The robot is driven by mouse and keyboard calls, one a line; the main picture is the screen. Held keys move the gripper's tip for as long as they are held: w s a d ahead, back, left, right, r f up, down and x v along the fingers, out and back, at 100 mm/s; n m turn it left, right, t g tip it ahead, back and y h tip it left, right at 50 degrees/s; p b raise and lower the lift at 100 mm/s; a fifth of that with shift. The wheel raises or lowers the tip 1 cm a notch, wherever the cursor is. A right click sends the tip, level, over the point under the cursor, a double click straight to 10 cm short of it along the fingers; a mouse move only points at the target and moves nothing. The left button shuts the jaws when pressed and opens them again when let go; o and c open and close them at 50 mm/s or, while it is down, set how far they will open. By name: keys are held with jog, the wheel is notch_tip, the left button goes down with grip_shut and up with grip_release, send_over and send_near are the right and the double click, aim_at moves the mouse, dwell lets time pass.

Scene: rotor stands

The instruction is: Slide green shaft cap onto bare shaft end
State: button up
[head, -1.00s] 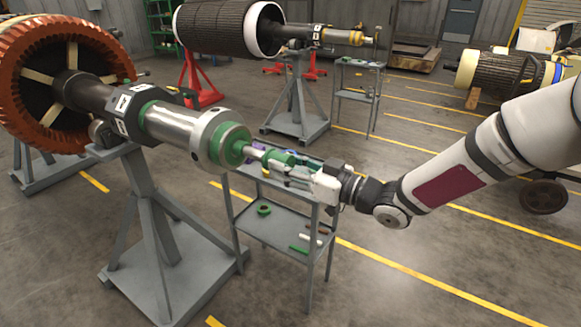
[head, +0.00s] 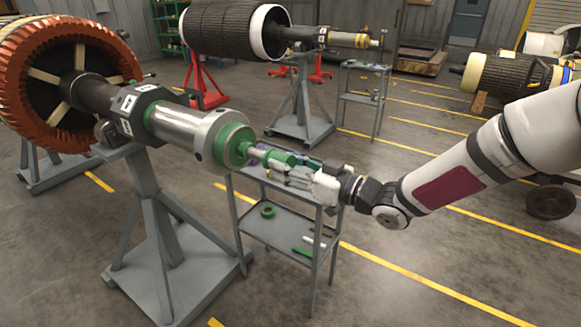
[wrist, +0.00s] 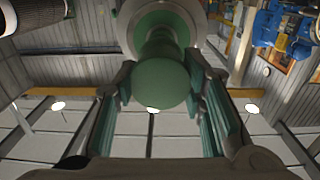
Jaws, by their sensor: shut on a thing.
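The shaft on the near stand ends in a wide steel section (head: 190,130) with a green flange (head: 234,145). A thin shaft end (head: 257,153) juts from it toward my gripper. My gripper (head: 290,168) is shut on the green shaft cap (head: 283,158) in line with that shaft end. In the wrist view the cap's round green face (wrist: 160,84) sits between the green-padded fingers, with the green flange (wrist: 160,24) behind it.
A grey two-shelf cart (head: 262,226) stands under my gripper, with a green ring (head: 267,211) and a few rods on its lower shelf. The near grey stand (head: 165,235) is to the left. Open floor lies right of the cart.

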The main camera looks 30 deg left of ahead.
jog(key=shift+w+a+b, duration=0.15)
jog(key=shift+a+b, duration=0.9)
jog(key=shift+a, duration=1.4)
dwell(1.0)
jog(key=o, duration=1.5)
jog(key=shift+o, duration=0.2)
jog(key=shift+d, duration=0.15)
jog(key=d+p, duration=0.1)
jog(key=d, duration=0.7)
jog(key=shift+s+d, duration=0.35)
jog(key=shift+s, duration=0.1)
